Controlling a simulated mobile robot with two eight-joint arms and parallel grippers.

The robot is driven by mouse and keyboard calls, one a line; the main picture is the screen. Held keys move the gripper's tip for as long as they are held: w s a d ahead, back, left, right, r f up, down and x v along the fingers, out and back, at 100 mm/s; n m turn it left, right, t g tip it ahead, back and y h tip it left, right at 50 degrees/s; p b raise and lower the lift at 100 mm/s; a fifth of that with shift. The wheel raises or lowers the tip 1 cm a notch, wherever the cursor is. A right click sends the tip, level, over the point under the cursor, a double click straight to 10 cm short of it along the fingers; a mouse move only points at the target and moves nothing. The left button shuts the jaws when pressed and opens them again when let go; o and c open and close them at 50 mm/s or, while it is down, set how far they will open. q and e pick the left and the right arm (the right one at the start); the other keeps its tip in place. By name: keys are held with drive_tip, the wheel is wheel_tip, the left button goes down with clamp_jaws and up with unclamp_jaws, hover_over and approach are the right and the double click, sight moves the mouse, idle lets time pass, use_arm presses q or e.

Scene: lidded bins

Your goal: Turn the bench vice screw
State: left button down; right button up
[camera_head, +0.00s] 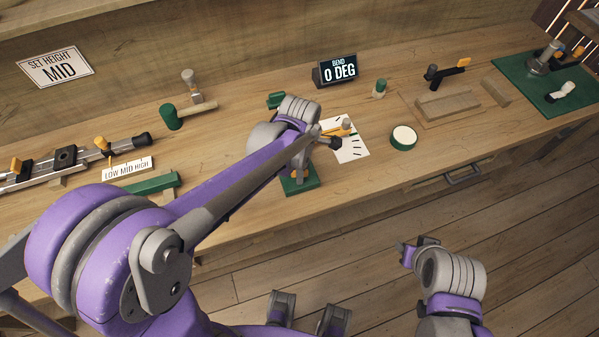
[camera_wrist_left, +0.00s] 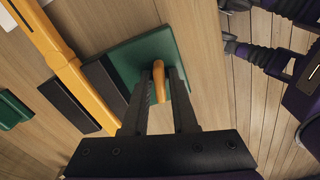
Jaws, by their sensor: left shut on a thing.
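The bench vice is mostly hidden behind my left wrist in the head view; its green base (camera_head: 302,185) shows below the wrist near the bench's front edge. In the left wrist view the green base plate (camera_wrist_left: 180,60) lies beyond the fingers. My left gripper (camera_wrist_left: 160,80) is shut on an orange handle (camera_wrist_left: 159,92), which stands between its two dark fingers. I take this handle to be the vice screw's. My right gripper (camera_head: 415,247) hangs beyond the bench's front edge, over the floor, with its jaws apart and empty.
A display (camera_head: 336,70) reads "BEND 0 DEG". A marked white sheet (camera_head: 350,148) lies beside the vice. A long orange bar (camera_wrist_left: 55,50) crosses the wrist view's left.

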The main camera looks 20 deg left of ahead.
use_arm(q)
drive_tip(key=shift+n, duration=0.8)
drive_tip(key=shift+n, duration=1.1)
drive_tip(key=c, duration=1)
unclamp_jaws()
drive_tip(key=shift+o, duration=0.2)
drive_tip(key=shift+r+p, duration=1.45)
drive_tip(key=shift+r, duration=1.1)
